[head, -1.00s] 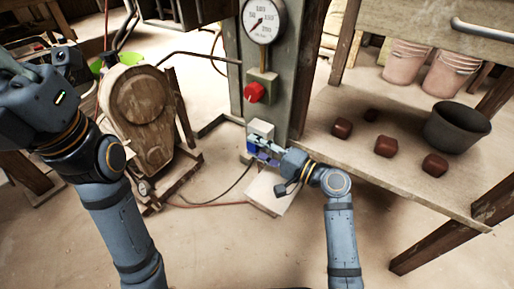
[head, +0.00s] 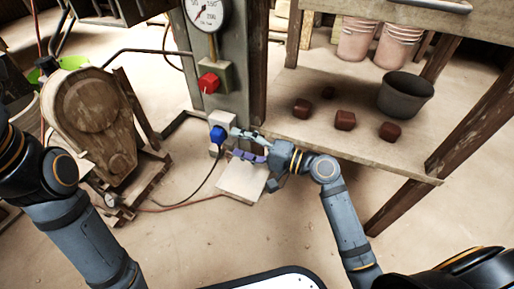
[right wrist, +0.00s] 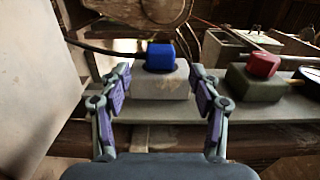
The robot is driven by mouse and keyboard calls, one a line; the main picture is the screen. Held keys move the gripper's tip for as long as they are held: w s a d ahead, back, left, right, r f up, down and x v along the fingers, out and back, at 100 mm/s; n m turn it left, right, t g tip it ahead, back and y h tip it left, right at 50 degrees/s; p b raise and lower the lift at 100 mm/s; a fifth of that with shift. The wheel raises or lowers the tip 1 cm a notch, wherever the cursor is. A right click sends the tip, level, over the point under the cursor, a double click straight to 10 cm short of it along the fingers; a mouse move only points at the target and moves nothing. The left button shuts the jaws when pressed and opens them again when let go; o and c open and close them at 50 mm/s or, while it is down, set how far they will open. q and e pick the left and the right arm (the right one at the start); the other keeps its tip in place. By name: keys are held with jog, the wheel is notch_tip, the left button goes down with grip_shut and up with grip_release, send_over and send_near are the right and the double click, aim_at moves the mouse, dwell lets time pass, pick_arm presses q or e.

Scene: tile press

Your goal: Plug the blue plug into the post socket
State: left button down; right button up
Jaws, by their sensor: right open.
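The blue plug (head: 217,134) sits against the front of the pale socket box (head: 226,120) low on the grey post, and its dark cable hangs down to the floor. In the right wrist view the blue plug (right wrist: 160,57) stands on the socket box (right wrist: 158,84) with a dark ring at its base; it looks seated. My right gripper (head: 237,142) is open and empty, just right of the plug. In the right wrist view its fingers (right wrist: 160,75) are spread to both sides, apart from the plug. My left gripper is out of view; only its arm shows.
A red knob (head: 208,83) and a gauge (head: 207,14) are above the socket on the post. A pale block (head: 243,180) lies below. A shelf on the right holds a dark bucket (head: 405,96) and several reddish-brown blocks. A wooden machine (head: 92,118) stands left.

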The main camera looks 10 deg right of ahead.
jog(key=v, duration=0.6)
jog(key=shift+d, duration=0.15)
jog(key=shift+s, duration=0.15)
